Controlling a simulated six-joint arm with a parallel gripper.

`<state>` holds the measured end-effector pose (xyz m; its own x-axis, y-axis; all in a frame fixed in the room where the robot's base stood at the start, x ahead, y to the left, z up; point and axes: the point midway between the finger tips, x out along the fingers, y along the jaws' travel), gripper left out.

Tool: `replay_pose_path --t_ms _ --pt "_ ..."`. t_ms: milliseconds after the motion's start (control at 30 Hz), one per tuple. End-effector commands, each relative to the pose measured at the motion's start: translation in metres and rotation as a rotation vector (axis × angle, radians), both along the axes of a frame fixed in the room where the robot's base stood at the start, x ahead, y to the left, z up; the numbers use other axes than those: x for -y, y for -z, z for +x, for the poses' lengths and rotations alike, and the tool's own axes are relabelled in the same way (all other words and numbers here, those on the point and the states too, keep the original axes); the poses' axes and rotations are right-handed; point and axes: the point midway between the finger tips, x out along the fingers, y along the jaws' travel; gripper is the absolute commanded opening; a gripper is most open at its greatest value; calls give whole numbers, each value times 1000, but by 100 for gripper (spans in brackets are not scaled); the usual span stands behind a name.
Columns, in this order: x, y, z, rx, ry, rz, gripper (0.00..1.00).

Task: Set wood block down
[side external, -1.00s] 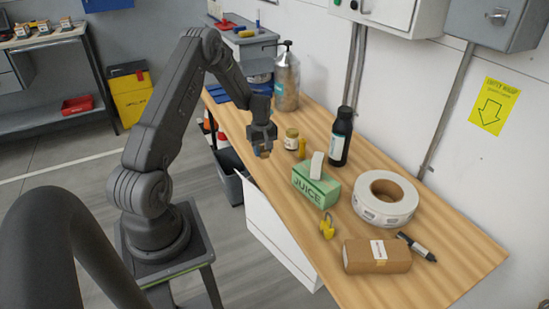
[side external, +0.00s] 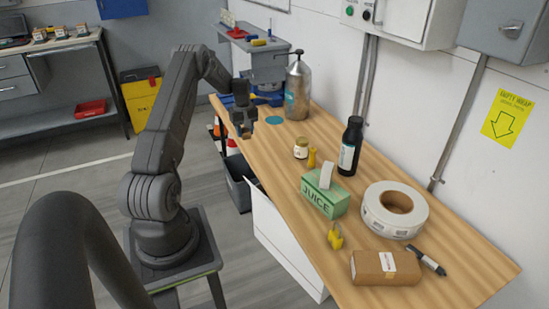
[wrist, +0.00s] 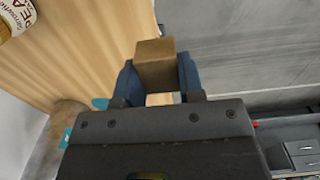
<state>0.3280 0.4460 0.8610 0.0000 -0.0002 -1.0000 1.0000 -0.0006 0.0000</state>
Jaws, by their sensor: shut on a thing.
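The wood block (wrist: 155,62) is a small brown block held between the two blue finger pads of my gripper (wrist: 158,80) in the wrist view. In the side view my gripper (side external: 243,128) is at the left edge of the wooden bench (side external: 400,262), with the block small and dark at its lower end. The block appears to be off the bench top, near the edge with the floor beyond. A teal round patch (side external: 274,120) lies on the bench to the right of the gripper.
A metal bottle (side external: 298,90) stands behind the teal patch. A small jar (side external: 301,148), a dark bottle (side external: 350,147), a green juice carton (side external: 326,193), a tape roll (side external: 394,210), a yellow padlock (side external: 335,238) and a cardboard box (side external: 385,268) stand farther along the bench.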

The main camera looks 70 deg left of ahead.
Motion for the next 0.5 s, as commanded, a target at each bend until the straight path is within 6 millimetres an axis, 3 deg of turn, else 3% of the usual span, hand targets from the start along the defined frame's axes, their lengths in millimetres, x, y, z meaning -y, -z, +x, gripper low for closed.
replay_pose_path --t_ms 167,500 --pt "-5 7 11 -1 2 -2 13" --pt "15 51 80 -1 4 -2 13"
